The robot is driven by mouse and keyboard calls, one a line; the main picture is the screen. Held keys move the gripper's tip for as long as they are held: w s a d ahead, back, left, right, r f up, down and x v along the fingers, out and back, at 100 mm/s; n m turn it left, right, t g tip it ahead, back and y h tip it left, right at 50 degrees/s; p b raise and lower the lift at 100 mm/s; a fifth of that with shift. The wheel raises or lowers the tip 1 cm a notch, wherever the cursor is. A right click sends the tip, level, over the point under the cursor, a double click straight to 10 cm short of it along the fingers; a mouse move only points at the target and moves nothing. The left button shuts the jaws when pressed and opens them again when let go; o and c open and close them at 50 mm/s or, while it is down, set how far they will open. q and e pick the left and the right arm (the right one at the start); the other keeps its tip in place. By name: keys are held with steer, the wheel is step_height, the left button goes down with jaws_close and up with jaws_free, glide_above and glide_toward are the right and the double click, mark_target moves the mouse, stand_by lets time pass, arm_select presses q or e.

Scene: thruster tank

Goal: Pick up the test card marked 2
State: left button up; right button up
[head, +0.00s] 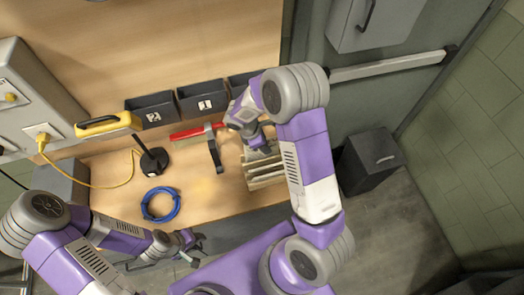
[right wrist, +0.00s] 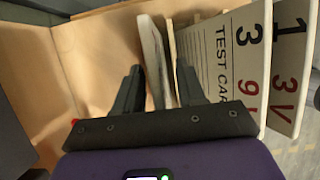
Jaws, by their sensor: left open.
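The test cards stand in a rack (head: 266,183) on the bench in the head view, partly hidden by my right arm. In the right wrist view, a card marked 3 (right wrist: 243,60) and a card marked 1 (right wrist: 292,62) stand at the right. A pale card (right wrist: 153,58) is seen nearly edge-on between the fingers; its number is hidden, so I cannot tell if it is card 2. A thin edge (right wrist: 172,62) shows just right of it. My right gripper (right wrist: 162,88) is open, fingers either side of these edges. My left gripper (head: 190,246) is open and empty before the bench's front edge.
A blue cable coil (head: 160,204), a black stand (head: 153,160), a clamp-like tool (head: 214,148) and a red bar (head: 192,131) lie left of the rack. Black bins (head: 203,98) line the back. A yellow-handled device (head: 103,125) sits at left. A dark box (head: 371,163) stands on the floor.

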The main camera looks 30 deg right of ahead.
steer(key=shift+w+f, duration=0.1)
steer(key=shift+f, duration=0.15)
stand_by(0.3)
jaws_close()
